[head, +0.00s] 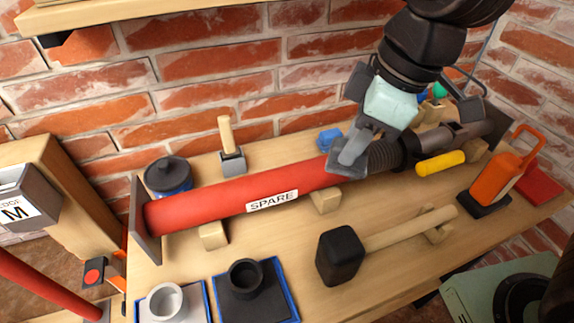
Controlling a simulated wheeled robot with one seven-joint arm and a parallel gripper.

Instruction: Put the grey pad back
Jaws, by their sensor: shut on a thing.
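My gripper (356,146) points down over the right part of the red tube marked SPARE (225,196). It is shut on a small grey flat piece (346,168), which looks like the grey pad; the fingers hide part of it. The piece is in front of or against the tube's dark ribbed section; I cannot tell whether they touch. At the front left, a blue-edged tray (205,300) carries a light grey base with a round cup (165,302). Beside it, another blue-edged tray (296,305) carries a dark base with a black collar (245,279).
A black-headed mallet (340,256) lies at the front. A small upright mallet (231,158) and a dark-lidded blue tin (169,177) stand behind the tube. A yellow cylinder (440,163) and an orange handled tool (500,178) are at right. Brick walls close the back and right.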

